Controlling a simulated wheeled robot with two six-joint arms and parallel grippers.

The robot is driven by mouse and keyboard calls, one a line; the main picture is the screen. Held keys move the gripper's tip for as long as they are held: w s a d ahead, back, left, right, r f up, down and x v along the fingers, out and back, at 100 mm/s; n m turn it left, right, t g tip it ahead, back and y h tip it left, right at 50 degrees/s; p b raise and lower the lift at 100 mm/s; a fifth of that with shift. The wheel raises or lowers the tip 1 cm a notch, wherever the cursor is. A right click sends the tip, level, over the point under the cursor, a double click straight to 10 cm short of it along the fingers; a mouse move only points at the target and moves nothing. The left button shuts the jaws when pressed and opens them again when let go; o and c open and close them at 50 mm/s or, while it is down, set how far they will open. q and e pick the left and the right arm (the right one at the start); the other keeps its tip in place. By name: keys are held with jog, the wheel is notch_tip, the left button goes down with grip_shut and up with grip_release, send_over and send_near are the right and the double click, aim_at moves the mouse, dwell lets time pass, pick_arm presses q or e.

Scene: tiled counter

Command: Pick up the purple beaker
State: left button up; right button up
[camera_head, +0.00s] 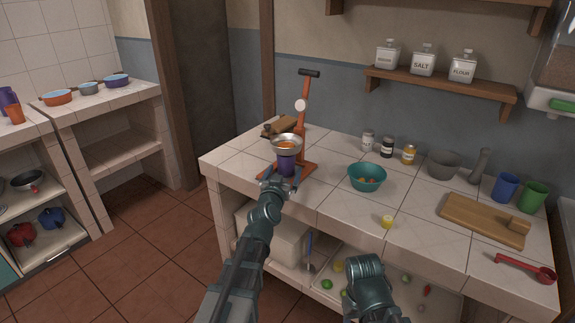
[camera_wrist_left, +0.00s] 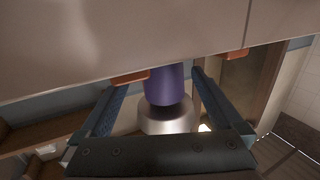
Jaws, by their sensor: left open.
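The purple beaker (camera_head: 286,163) stands on the orange stand of a juicer press (camera_head: 303,120) at the left end of the counter, under a metal cup (camera_head: 287,144). My left gripper (camera_head: 281,180) is open, at the near side of the beaker. In the left wrist view, which looks upside down, the beaker (camera_wrist_left: 164,86) lies between the two spread fingers (camera_wrist_left: 158,92), with visible gaps at both sides. The metal cup (camera_wrist_left: 168,118) shows there too. The beaker's lower part is partly hidden by my gripper in the head view. My right gripper is not in view; only part of that arm shows.
A teal bowl (camera_head: 367,178) and a cut lemon (camera_head: 387,221) are to the right on the counter. A wooden board (camera_head: 483,220), blue cup (camera_head: 505,187) and green cup (camera_head: 533,196) are further right. A brown block (camera_head: 278,127) lies behind the press.

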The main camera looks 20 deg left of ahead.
aim_at(284, 170)
pick_arm(q)
jog(key=shift+w+a+f+b, duration=0.15)
jog(key=shift+w+a, duration=0.05)
jog(key=shift+w, duration=0.95)
jog(key=shift+w+a+f+b, duration=0.15)
jog(key=shift+w, duration=0.95)
jog(key=shift+w+d, duration=0.1)
jog(key=shift+w, duration=0.25)
jog(key=shift+s, duration=0.1)
jog(key=shift+c, duration=0.6)
jog(key=c, duration=1.3)
jog(key=shift+o, duration=0.2)
jog(key=shift+r, duration=0.1)
